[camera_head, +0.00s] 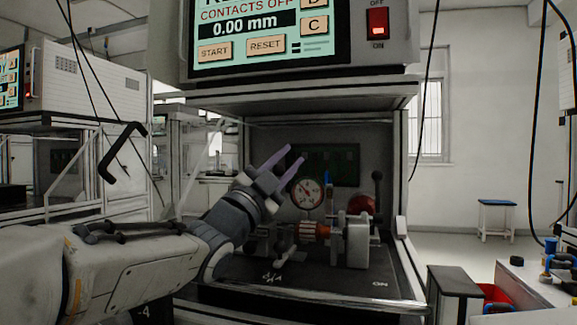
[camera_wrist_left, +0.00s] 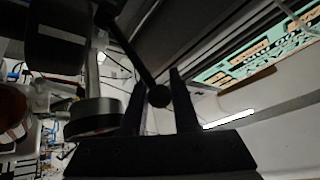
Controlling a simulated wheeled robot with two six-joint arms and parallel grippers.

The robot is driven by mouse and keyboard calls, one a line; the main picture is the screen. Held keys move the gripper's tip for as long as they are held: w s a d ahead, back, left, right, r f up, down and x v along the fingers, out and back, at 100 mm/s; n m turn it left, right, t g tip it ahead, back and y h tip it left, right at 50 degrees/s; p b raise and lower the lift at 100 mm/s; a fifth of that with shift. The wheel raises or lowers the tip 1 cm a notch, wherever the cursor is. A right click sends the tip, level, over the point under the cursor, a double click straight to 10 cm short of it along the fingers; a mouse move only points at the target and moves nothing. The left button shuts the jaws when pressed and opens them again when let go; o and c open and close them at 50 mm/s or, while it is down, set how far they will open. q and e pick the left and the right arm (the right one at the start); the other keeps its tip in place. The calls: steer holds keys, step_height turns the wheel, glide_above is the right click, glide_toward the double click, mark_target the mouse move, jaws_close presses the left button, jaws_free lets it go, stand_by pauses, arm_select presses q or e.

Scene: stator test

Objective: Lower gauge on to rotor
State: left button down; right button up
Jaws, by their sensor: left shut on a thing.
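The round dial gauge (camera_head: 307,193), with a white face, stands upright above the copper-coloured rotor (camera_head: 309,230) in the test fixture. I cannot tell whether its tip touches the rotor. My left gripper (camera_head: 295,155) is up and to the left of the gauge, its purple fingers pointing up and right. In the left wrist view, a black ball knob (camera_wrist_left: 158,95) on a thin dark lever sits between its fingers, and the gripper is shut on it. The knob is not clear in the head view. My right gripper is not in view.
The fixture stands inside a framed bench under a shelf. A tester with a lit screen (camera_head: 265,30) and a red switch (camera_head: 377,21) sits above. A blue stool (camera_head: 497,218) is at the far right.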

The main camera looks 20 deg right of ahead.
arm_select(q)
steer(key=shift+s+a+r, duration=0.2)
steer(key=shift+a+r, duration=0.15)
steer(key=shift+r, duration=0.3)
steer(key=c, duration=1)
jaws_free()
steer(key=shift+a, duration=0.1)
steer(key=shift+o, duration=0.2)
steer(key=shift+f, duration=0.2)
